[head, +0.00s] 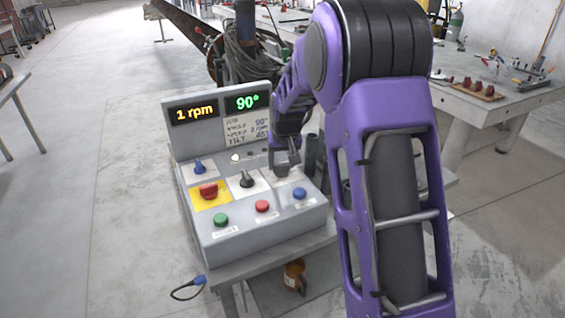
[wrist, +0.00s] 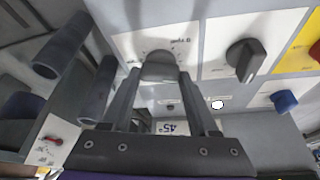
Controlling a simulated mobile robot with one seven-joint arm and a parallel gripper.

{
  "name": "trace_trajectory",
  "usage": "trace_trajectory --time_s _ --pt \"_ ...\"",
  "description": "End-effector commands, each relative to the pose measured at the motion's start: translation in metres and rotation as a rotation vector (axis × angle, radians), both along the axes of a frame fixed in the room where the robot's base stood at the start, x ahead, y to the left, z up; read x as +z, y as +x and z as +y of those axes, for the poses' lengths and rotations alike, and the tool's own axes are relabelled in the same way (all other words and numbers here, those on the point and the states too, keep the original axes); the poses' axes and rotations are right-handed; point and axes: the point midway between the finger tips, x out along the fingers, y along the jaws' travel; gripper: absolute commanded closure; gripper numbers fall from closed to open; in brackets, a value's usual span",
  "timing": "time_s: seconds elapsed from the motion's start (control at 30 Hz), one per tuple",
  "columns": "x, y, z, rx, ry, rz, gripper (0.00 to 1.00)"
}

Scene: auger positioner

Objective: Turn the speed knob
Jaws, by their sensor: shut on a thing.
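The control console (head: 262,235) stands in front of me. My gripper (head: 285,165) reaches down onto its right side. In the wrist view my gripper (wrist: 160,75) is shut on a dark round knob, the speed knob (wrist: 160,64), on a white plate with a dial scale. The fingers stand on both sides of the knob and hide part of it; its pointer cannot be seen. The label is upside down and too small to read surely. The orange display (head: 194,111) reads 1 rpm and the green display (head: 247,102) reads 90°.
A black pointer knob (head: 247,180) sits left of my gripper, beside a red emergency button (head: 208,190) on yellow. A blue switch (head: 199,167) is behind. Green (head: 221,220), red (head: 262,206) and blue (head: 299,193) buttons line the front. A note card (head: 246,130) stands behind.

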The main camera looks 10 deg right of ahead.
Motion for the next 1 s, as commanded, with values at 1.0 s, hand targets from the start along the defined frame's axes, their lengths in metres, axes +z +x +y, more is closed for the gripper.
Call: trace_trajectory --time_s 1.0 --pt "0.0006 0.002 0.0047 -0.773 0.0 0.0 0.95"
